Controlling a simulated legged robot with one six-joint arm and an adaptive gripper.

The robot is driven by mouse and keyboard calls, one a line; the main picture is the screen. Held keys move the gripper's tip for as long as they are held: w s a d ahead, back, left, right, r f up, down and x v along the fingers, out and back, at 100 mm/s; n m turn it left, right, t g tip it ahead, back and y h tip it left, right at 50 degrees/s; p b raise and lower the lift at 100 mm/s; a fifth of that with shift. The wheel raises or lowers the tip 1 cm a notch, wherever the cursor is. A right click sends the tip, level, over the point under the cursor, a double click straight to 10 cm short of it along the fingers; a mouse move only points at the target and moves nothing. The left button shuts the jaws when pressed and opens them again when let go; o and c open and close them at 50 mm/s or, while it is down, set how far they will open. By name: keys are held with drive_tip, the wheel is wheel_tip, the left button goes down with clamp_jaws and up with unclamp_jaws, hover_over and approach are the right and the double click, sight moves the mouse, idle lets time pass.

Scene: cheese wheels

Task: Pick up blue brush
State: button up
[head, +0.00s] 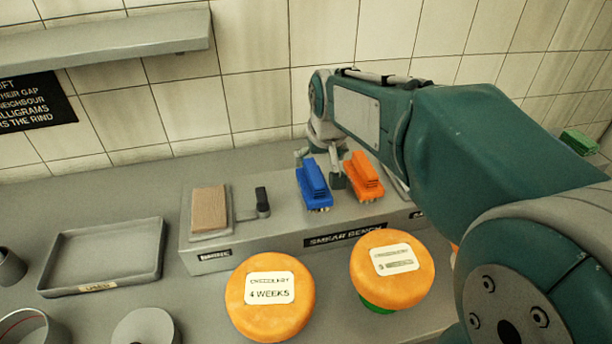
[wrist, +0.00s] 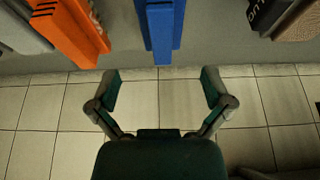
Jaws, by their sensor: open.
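The blue brush (head: 314,185) lies on the grey raised shelf labelled "SMEAR BENCH" (head: 280,241), between a dark-handled item and the orange brush (head: 364,177). My gripper (head: 321,170) is at the back of the blue brush, partly hidden behind the brushes and my arm. In the wrist view my gripper (wrist: 161,88) is open and empty, with its two fingers spread apart. The blue brush (wrist: 161,30) shows at the top middle there, lined up between the fingers and beyond their tips. The orange brush (wrist: 68,32) is to its left in that view.
A brown block (head: 209,208) and a dark-handled item (head: 262,203) stand left on the bench. Two orange cheese wheels (head: 268,322) (head: 405,286) sit in front. An empty grey tray (head: 104,283) lies left. A tiled wall (head: 250,90) rises behind.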

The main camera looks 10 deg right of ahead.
sight(316, 174)
drive_tip(key=x, duration=0.5)
drive_tip(key=shift+f, duration=0.25)
drive_tip(key=x, duration=0.5)
drive_tip(key=shift+w+a+f, duration=0.1)
drive_tip(key=shift+a, duration=0.05)
drive_tip(key=shift+c, duration=0.3)
drive_tip(key=c, duration=1)
